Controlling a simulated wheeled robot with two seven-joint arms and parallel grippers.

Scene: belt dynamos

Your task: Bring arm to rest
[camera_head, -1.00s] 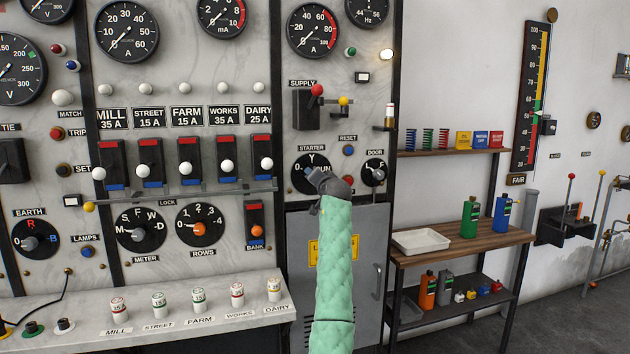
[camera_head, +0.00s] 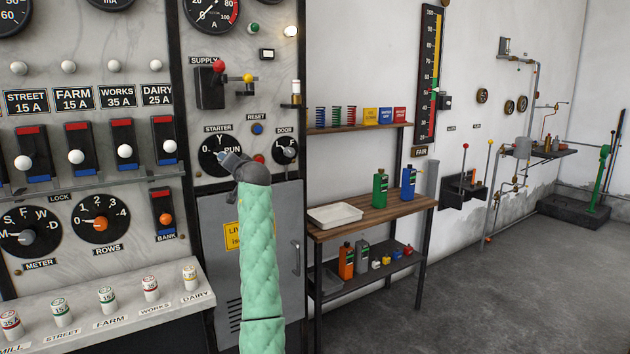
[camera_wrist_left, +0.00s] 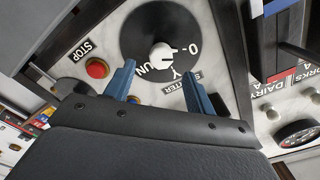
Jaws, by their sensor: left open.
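My left gripper (camera_head: 229,157), at the end of my green-sleeved arm, is in front of the black starter dial (camera_head: 208,164) and covers part of it. In the left wrist view the left gripper (camera_wrist_left: 158,74) has its two blue fingers spread apart with nothing between them. The pale starter knob (camera_wrist_left: 161,56) shows just beyond the fingertips, apart from them. The starter dial (camera_wrist_left: 140,35) carries the marks 0, Y and RUN. My right gripper is not in view.
A red stop button (camera_wrist_left: 97,68) sits close to one finger. The door dial (camera_head: 286,149) is right of the starter. A grey cabinet (camera_head: 276,222) lies below. A wooden shelf table (camera_head: 375,214) with a tray and bottles stands at right. The floor (camera_head: 480,300) at right is clear.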

